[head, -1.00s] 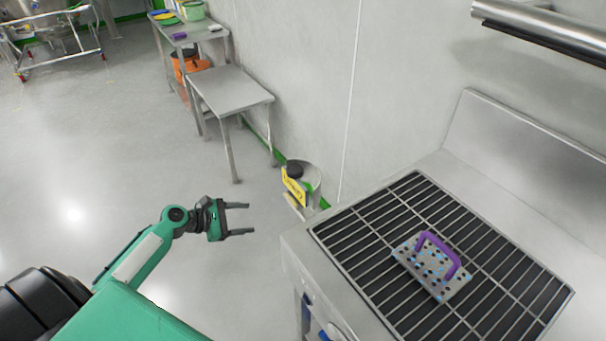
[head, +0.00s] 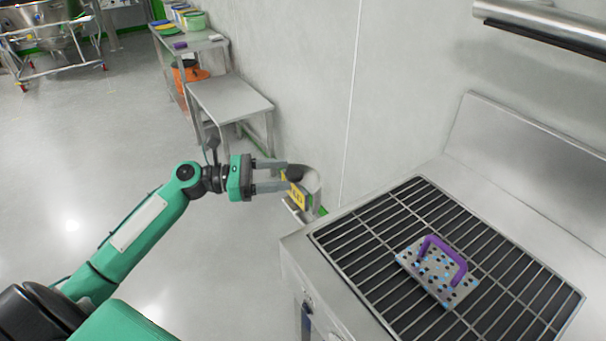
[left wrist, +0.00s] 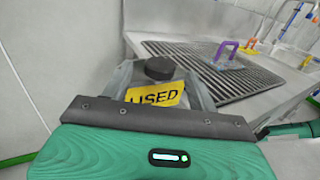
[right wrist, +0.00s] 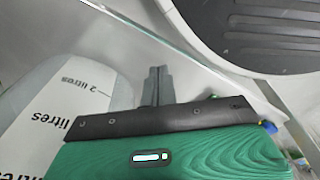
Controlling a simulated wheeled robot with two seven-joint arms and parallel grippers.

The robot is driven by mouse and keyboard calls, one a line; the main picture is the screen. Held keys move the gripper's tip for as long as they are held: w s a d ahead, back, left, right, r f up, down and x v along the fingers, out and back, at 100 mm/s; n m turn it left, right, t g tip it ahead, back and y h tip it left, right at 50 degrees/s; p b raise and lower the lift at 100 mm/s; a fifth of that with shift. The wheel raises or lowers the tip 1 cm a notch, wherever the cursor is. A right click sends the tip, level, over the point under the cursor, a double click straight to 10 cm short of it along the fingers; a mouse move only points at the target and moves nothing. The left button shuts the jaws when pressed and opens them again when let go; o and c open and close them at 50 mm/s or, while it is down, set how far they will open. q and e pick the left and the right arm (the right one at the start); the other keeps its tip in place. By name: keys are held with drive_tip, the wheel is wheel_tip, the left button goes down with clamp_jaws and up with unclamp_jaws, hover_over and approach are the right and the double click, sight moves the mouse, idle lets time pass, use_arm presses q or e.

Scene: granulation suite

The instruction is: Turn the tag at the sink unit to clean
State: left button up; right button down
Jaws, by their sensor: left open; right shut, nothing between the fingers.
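In the left wrist view the tag (left wrist: 154,97) reads "USED" and sits tilted below the knob (left wrist: 160,68). My left gripper (head: 285,175) is open, its fingertips close to the knob and tag. In the left wrist view the knob and tag appear between the two fingers; I cannot tell whether they touch. My right gripper (right wrist: 157,84) shows only in the right wrist view, shut and empty.
A perforated plate with a purple handle (head: 437,251) lies on the sink unit's black grating (head: 365,232). Steel tables (head: 230,97) stand along the wall behind. A white container marked in litres (right wrist: 66,112) is beside my right gripper.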

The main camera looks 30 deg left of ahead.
use_arm(q)
drive_tip(key=x, duration=0.6)
drive_tip(key=shift+d, duration=0.1)
drive_tip(key=c, duration=1)
